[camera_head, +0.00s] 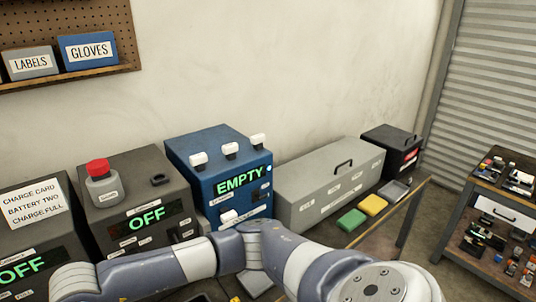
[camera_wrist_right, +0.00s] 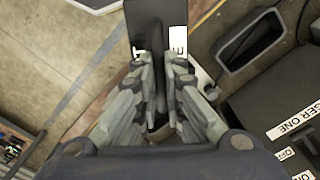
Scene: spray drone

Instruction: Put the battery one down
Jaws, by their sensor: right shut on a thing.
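In the right wrist view my right gripper (camera_wrist_right: 160,95) is shut on a dark slab-like battery (camera_wrist_right: 150,25). The battery reaches past the fingertips towards the top edge. A white label on it is mostly covered by the fingers, so its full name cannot be read. To the right is a dark charger (camera_wrist_right: 280,95) with a label ending in "GER ONE" and a recessed slot (camera_wrist_right: 258,38). The battery is left of this slot and looks apart from it. In the head view an arm of mine crosses the bottom, but neither gripper shows.
In the head view, two dark chargers (camera_head: 140,190) show "OFF" at the left. A blue "EMPTY" unit (camera_head: 215,150), a grey case (camera_head: 330,185) and a black box (camera_head: 392,150) stand along the wall. Green (camera_head: 350,219) and yellow (camera_head: 373,205) pads lie in front. A cart (camera_head: 500,190) stands right.

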